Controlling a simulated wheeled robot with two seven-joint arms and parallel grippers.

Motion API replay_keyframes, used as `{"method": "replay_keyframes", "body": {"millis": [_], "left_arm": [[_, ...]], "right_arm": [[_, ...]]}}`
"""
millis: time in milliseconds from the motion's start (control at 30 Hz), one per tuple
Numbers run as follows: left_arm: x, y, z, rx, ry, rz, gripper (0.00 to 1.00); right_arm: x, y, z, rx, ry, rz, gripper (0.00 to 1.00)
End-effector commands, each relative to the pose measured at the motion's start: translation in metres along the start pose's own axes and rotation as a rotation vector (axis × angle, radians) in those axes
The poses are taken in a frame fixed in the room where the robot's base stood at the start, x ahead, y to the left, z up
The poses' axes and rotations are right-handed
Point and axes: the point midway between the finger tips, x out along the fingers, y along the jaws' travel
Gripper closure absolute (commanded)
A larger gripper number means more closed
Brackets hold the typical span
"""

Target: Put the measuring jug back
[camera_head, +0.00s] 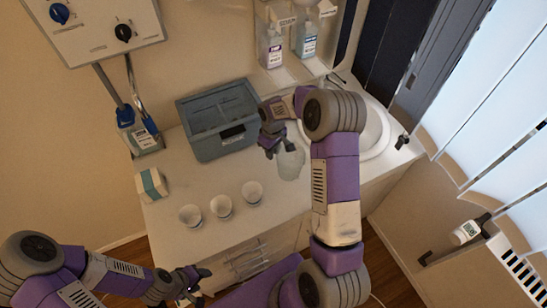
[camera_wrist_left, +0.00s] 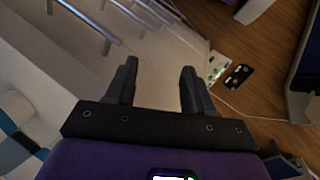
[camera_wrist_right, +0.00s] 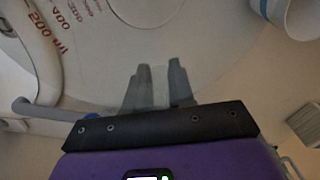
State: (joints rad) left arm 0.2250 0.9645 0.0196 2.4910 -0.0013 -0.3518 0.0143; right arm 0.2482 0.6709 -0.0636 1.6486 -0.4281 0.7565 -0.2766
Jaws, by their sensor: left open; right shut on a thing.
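The measuring jug (camera_head: 291,164) is translucent and shows beside the sink's left edge. In the right wrist view the jug (camera_wrist_right: 85,30) fills much of the upper part, with red volume markings at upper left. My right gripper (camera_head: 277,146) is shut on the jug; in its wrist view the fingers (camera_wrist_right: 160,85) have a narrow translucent part between them. I cannot tell whether the jug touches the counter. My left gripper (camera_head: 190,282) is open and empty, low in front of the counter; its spread fingers (camera_wrist_left: 158,85) also show in the left wrist view.
On the counter (camera_head: 165,220) stand three white cups (camera_head: 222,205), a white-and-teal box (camera_head: 151,185) and a grey lidded bin (camera_head: 220,120). The sink (camera_head: 376,130) is at the right. Dispenser bottles (camera_head: 272,45) hang on the back wall.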

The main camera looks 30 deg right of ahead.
Motion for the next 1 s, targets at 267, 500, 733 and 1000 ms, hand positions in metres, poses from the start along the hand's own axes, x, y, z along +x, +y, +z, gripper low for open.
{"method": "replay_keyframes", "body": {"millis": [267,500,733,1000], "left_arm": [[0.000,0.000,0.000,0.000,0.000,0.000,0.47],[0.000,0.000,0.000,0.000,0.000,0.000,0.47],[0.005,-0.002,0.000,0.000,0.001,0.000,0.47],[0.003,-0.001,0.000,0.000,0.001,0.000,0.47]], "right_arm": [[0.031,0.000,0.001,-0.001,-0.003,-0.001,1.00],[0.038,0.000,0.000,0.000,0.002,0.001,1.00],[0.043,0.000,0.000,0.000,0.001,0.001,1.00],[0.041,0.000,0.000,0.000,0.001,0.001,0.51]]}}
